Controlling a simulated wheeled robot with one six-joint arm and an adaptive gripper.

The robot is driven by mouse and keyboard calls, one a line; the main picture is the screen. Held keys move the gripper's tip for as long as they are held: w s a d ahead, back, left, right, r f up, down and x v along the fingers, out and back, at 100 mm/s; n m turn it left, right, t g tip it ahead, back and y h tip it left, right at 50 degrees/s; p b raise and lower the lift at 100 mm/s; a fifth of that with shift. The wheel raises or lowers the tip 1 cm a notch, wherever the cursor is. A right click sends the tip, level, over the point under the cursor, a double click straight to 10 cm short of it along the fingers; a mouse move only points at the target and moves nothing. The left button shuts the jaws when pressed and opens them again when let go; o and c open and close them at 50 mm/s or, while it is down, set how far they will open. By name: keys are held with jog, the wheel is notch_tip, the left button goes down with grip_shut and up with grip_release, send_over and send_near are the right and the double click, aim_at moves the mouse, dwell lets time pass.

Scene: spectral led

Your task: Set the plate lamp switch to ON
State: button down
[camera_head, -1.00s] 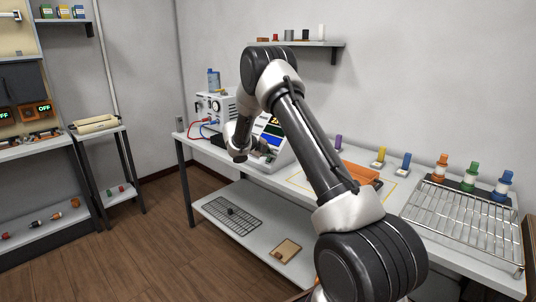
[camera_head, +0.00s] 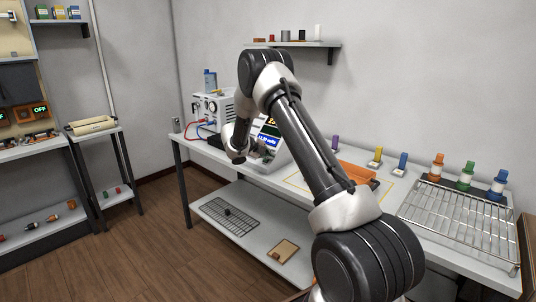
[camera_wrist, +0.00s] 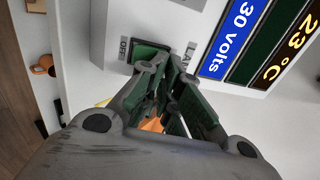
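The lamp switch (camera_wrist: 150,53) is a dark green rocker on a pale panel of the instrument (camera_wrist: 118,22), with the word OFF beside its left end. A partly hidden label beginning "LA" stands to its right. In the wrist view my gripper (camera_wrist: 164,66) has its fingertips drawn together at the switch's lower right edge, overlapping it in the picture. I cannot tell whether they touch it. Nothing is held between them. In the head view the instrument (camera_head: 279,153) is on the bench behind my arm, and the switch cannot be made out.
The instrument's displays (camera_wrist: 236,32) read volts and °C. A white power unit (camera_head: 213,108) with red and blue leads stands left of it. An orange tray (camera_head: 357,172), coloured bottles (camera_head: 466,176) and a wire rack (camera_head: 460,220) occupy the bench to the right.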

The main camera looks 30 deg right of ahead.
jog(key=s+a+r, duration=0.2)
jog(key=a+r, duration=0.5)
jog(key=r, duration=0.4)
jog(key=shift+s+a+r, duration=0.15)
jog(key=shift+s+a, duration=0.15)
jog(key=shift+s, duration=0.1)
jog(key=s+f+m+g+y, duration=0.2)
jog(key=s+f+m+g, duration=0.15)
jog(key=s+m, duration=1.3)
jog(key=s+a+r+m+t+y, duration=0.1)
jog(key=s+r+m, duration=0.4)
jog(key=s, duration=0.5)
jog(key=s+a+r+m+t+y, duration=0.2)
jog(key=s+a+r+m+y, duration=0.1)
jog(key=s+m, duration=0.7)
jog(key=s+a+r+m+t+y, duration=0.1)
jog(key=s+a+r+m+y, duration=0.1)
jog(key=s+r+m+y, duration=0.2)
jog(key=shift+s+a+r+m, duration=0.4)
jog(key=shift+s+r+m, duration=1.45)
jog(key=shift+s, duration=1.95)
